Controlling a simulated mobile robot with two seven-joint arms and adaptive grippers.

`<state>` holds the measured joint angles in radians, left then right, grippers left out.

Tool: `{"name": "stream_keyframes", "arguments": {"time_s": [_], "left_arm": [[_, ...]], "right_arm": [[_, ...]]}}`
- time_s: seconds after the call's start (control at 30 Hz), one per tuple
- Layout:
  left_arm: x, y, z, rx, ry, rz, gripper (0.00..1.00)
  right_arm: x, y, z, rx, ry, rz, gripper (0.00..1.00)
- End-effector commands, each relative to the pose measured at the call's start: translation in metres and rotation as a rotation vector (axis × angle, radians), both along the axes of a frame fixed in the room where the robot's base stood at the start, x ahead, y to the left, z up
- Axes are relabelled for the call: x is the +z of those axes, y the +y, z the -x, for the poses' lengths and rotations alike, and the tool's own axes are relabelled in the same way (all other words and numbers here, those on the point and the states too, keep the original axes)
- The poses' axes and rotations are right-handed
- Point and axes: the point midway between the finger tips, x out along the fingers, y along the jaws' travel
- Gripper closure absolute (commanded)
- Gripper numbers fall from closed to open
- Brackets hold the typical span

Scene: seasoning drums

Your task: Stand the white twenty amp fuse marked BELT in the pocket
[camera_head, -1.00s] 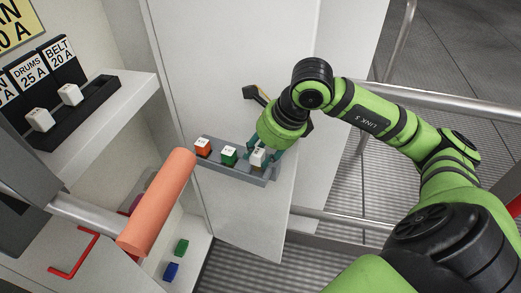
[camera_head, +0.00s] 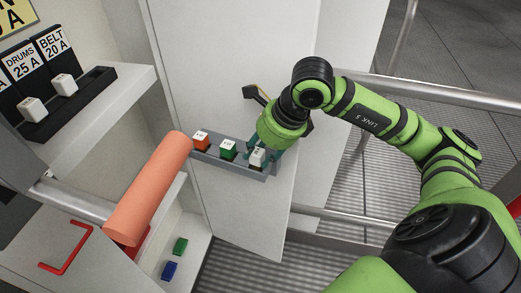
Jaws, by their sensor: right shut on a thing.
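My right gripper (camera_head: 266,152) reaches down over the right end of a grey rack on the cabinet door. It is shut on a white fuse (camera_head: 257,159) at that end of the rack; the marking on its top is too small to read. The fuse is still at rack level. A black holder (camera_head: 98,90) with pockets stands on the shelf at the left, under labels that include DRUMS 25 A and BELT 20 A (camera_head: 51,46). Two white fuses stand in it; the pocket at its right end looks empty. My left gripper is not in view.
The grey rack (camera_head: 232,167) also holds an orange fuse (camera_head: 201,141) and a green fuse (camera_head: 228,150). An orange padded bar (camera_head: 150,190) juts up between shelf and rack. Green (camera_head: 180,246) and blue (camera_head: 170,270) blocks lie on the lower shelf.

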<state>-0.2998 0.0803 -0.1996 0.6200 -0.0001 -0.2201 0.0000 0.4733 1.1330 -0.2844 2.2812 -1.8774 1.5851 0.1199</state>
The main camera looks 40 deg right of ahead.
Motion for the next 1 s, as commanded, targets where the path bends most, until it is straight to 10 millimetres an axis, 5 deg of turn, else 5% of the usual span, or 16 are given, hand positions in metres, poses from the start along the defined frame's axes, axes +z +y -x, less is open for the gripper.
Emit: {"name": "stream_keyframes", "arguments": {"time_s": [0.17, 0.2, 0.27, 0.67, 1.0], "left_arm": [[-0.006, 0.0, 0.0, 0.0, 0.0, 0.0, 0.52], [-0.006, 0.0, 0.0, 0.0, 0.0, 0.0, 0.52], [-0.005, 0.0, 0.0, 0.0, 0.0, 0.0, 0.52], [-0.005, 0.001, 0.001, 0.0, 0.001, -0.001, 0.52], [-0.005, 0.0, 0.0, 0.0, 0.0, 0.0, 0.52]], "right_arm": [[-0.005, 0.0, 0.0, 0.0, 0.0, 0.0, 0.95], [-0.005, 0.0, 0.0, 0.0, 0.0, 0.0, 0.59], [-0.004, 0.0, 0.0, 0.0, 0.0, 0.0, 0.35], [-0.001, -0.001, 0.001, 0.0, -0.001, 0.001, 0.35], [0.056, -0.013, 0.023, -0.003, -0.006, 0.004, 0.35]]}}
